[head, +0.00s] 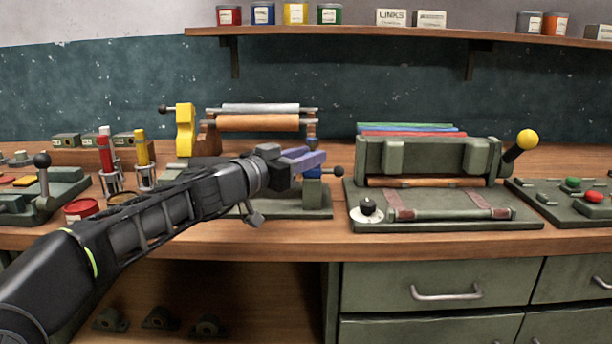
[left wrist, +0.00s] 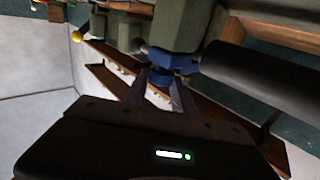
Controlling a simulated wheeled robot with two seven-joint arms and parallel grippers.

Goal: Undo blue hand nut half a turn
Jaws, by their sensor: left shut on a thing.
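My left gripper (head: 306,160) reaches in from the left to the right end of the roller stand. Its purple-grey fingers are closed on the blue hand nut (left wrist: 160,78), which shows between the fingertips in the left wrist view. In the head view the fingers largely hide the nut. A blue part of the stand (head: 313,173) shows just under the fingers. The stand carries an orange roller (head: 257,123) below a grey roller (head: 260,107), with a yellow end piece (head: 185,130) at the left. My right gripper is in neither view.
A black-knobbed lever (head: 338,171) sticks out just right of the fingers. A green press (head: 425,160) with a yellow-knobbed lever (head: 525,140) stands to the right. Red and yellow tubes (head: 105,150) in holders stand left of my arm. A shelf (head: 400,35) with tins runs above.

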